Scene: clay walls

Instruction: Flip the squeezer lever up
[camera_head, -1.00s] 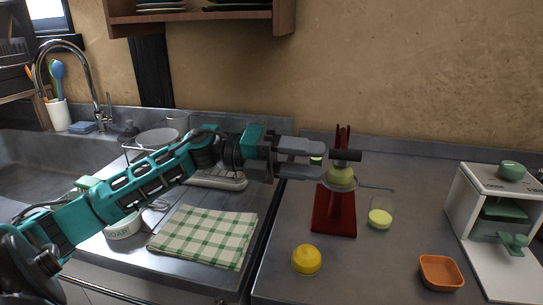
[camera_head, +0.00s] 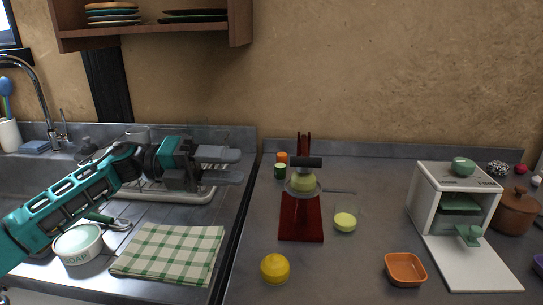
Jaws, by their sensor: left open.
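The squeezer (camera_head: 303,215) is a red press standing upright on the grey counter, in the middle of the head view. Its lever has a dark grip (camera_head: 305,162) lying level across the front of the red post, just above a green citrus piece (camera_head: 303,183) in the cup. My left gripper (camera_head: 236,166) is open and empty, over the drying rack to the left of the squeezer. A clear gap separates its fingers from the lever grip. My right gripper does not show.
A yellow lemon (camera_head: 275,268), a glass with pale green juice (camera_head: 345,222) and an orange bowl (camera_head: 405,269) stand near the squeezer. A white machine (camera_head: 456,200) is at the right. A checked cloth (camera_head: 170,252) and soap tub (camera_head: 78,244) lie left.

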